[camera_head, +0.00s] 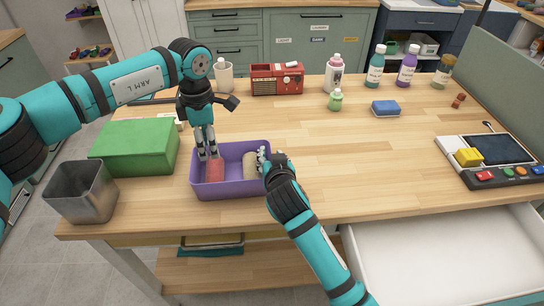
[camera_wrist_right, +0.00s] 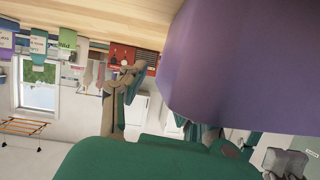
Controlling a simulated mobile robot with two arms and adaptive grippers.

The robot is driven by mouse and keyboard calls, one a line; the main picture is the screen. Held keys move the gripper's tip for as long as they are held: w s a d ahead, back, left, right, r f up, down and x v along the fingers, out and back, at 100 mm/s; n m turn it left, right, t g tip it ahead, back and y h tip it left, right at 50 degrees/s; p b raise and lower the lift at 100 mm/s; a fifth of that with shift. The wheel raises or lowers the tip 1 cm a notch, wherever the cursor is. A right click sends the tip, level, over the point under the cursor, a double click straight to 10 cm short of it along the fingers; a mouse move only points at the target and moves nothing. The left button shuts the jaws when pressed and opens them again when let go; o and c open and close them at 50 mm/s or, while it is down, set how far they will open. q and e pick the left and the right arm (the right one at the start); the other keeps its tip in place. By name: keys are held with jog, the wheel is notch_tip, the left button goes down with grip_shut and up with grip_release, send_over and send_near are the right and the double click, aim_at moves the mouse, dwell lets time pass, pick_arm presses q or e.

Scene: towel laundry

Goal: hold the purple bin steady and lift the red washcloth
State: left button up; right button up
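The purple bin (camera_head: 232,191) stands upright on the wooden table near its front edge. The red washcloth (camera_head: 216,172) lies in its left part, beside a beige rolled cloth (camera_head: 250,158). My left gripper (camera_head: 208,157) points down into the bin, right above the red washcloth. Its two fingers show a gap between them, and I cannot see cloth clamped there. My right gripper (camera_head: 267,160) is at the bin's right wall, with fingers at the rim that appear closed on it. The bin's purple wall (camera_wrist_right: 245,60) fills much of the right wrist view.
A green box (camera_head: 135,148) and a metal container (camera_head: 80,192) stand left of the bin. A red radio (camera_head: 277,79), several bottles and a blue sponge (camera_head: 385,108) are farther back. A white drawer (camera_head: 445,260) is open at front right. The table's middle is clear.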

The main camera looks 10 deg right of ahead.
jog(key=shift+c, duration=0.3)
grip_shut()
